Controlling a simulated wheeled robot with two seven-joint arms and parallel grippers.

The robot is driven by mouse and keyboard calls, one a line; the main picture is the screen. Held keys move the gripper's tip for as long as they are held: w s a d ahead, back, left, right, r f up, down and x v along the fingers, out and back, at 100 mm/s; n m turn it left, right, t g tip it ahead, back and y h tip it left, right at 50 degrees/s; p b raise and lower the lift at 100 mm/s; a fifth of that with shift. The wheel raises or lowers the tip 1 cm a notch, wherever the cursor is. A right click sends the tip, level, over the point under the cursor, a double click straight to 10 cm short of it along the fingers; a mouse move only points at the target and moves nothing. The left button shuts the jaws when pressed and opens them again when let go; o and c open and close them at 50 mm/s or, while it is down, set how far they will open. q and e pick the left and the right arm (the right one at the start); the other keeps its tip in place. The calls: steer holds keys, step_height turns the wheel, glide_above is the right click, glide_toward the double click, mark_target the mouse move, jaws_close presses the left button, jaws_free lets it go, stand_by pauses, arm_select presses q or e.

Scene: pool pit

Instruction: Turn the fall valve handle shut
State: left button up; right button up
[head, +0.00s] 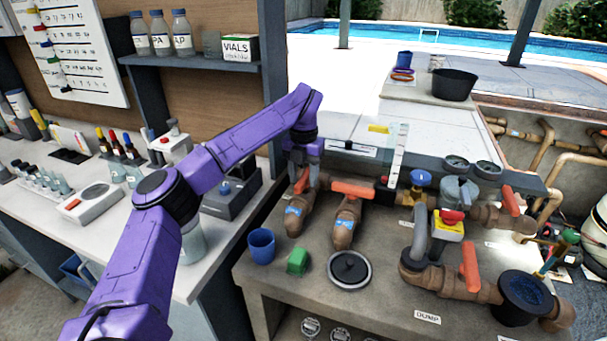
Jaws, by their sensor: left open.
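My left gripper (304,174) hangs down at the end of the purple arm, open, over the leftmost brown valve (297,213). That valve has a blue label and an orange handle (302,181), partly hidden by the gripper. I cannot tell whether the fingers touch the handle. Just right of it, a second brown valve (344,228) with a blue label has an orange handle (352,189) lying crosswise. The label words are too small to read, so I cannot tell which one is the fall valve. My right gripper is out of view.
More orange handles stand at the right (511,201) and front (470,267), the latter near a DUMP sign (427,317). A lab bench (215,235) stands left.

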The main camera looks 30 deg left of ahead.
arm_select(q)
steer(key=shift+s+r, duration=0.2)
steer(key=shift+s, duration=0.15)
steer(key=shift+w+f, duration=0.1)
jaws_close()
steer(key=shift+a, duration=0.1)
